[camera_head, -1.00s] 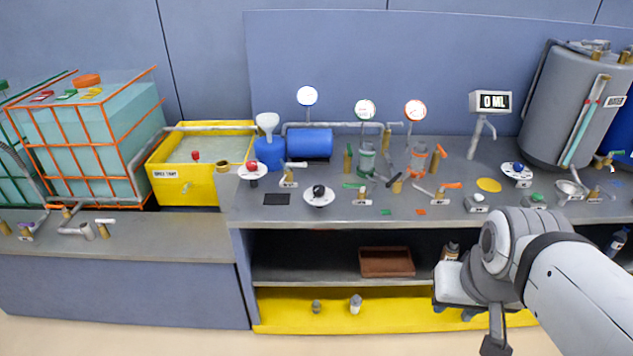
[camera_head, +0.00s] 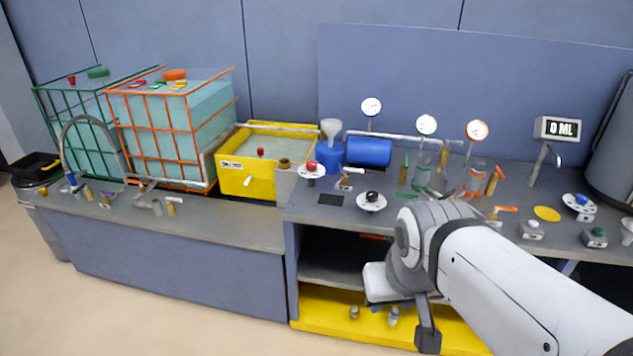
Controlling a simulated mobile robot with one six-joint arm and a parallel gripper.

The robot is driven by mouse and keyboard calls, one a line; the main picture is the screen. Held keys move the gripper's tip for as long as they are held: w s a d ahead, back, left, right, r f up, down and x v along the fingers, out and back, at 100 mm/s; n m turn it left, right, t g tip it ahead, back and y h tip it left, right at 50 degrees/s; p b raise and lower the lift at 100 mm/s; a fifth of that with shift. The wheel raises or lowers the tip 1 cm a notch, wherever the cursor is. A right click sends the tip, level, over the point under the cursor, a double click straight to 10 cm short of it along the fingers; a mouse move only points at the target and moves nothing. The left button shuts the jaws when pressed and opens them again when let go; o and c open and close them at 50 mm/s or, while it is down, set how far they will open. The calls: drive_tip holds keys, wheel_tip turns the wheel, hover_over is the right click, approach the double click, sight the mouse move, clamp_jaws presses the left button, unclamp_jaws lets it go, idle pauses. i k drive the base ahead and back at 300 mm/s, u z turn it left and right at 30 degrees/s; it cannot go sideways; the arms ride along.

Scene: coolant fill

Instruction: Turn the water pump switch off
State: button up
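Several knob switches on white round plates stand on the bench: one with a red knob (camera_head: 311,170), one with a black knob (camera_head: 371,201) and one with a blue knob (camera_head: 580,203). Their labels are too small to read, so I cannot tell which is the water pump switch or how it is set. My gripper (camera_head: 385,292) is low in front of the bench's open shelf, below the black-knob switch and apart from the switches. Its fingers are mostly hidden by the wrist, and I cannot tell whether it is open.
A yellow tank (camera_head: 237,178), an orange-caged tote (camera_head: 160,135) and a green-caged tote (camera_head: 78,125) stand at left. A curved tap (camera_head: 66,135) rises from the left counter. Gauges, small valves and a "0 ML" display (camera_head: 558,128) line the bench. Floor at lower left is clear.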

sight(372, 196)
drive_tip(key=u, duration=0.45)
drive_tip(key=i, duration=1)
drive_tip(key=u, duration=0.05)
